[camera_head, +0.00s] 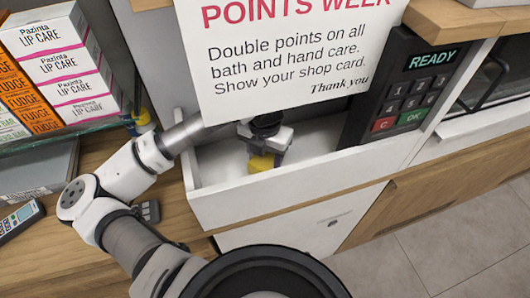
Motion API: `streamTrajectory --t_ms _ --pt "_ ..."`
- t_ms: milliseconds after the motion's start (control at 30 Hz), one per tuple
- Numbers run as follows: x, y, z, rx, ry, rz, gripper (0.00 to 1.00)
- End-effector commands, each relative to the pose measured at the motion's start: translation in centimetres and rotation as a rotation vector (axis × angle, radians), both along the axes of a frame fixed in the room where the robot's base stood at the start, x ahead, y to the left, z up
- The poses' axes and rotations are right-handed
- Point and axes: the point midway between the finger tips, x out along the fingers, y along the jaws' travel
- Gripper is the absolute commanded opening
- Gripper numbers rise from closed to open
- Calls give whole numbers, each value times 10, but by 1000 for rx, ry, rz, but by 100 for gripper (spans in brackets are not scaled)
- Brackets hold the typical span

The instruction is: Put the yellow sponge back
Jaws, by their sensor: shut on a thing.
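The yellow sponge (260,164) shows as a small yellow patch just below my gripper (267,148) in the head view. My gripper is shut on the sponge and points down inside a white, walled counter recess (222,172). The fingers cover part of the sponge. I cannot tell whether the sponge touches the floor of the recess. A white sign (290,60) hangs in front of my arm and hides part of the wrist.
A card terminal (398,85) stands at the right side of the recess. Boxes of lip care (68,62) and fudge (22,95) stand on a glass shelf at the left. A handheld device (18,218) lies on the wooden counter (50,255).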

Motion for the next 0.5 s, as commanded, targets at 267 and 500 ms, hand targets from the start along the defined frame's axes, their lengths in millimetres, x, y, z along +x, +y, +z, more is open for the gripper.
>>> streamTrajectory --t_ms 267,500 --pt "0 0 -4 0 -1 -1 55" --pt "0 0 -4 0 -1 -1 74"
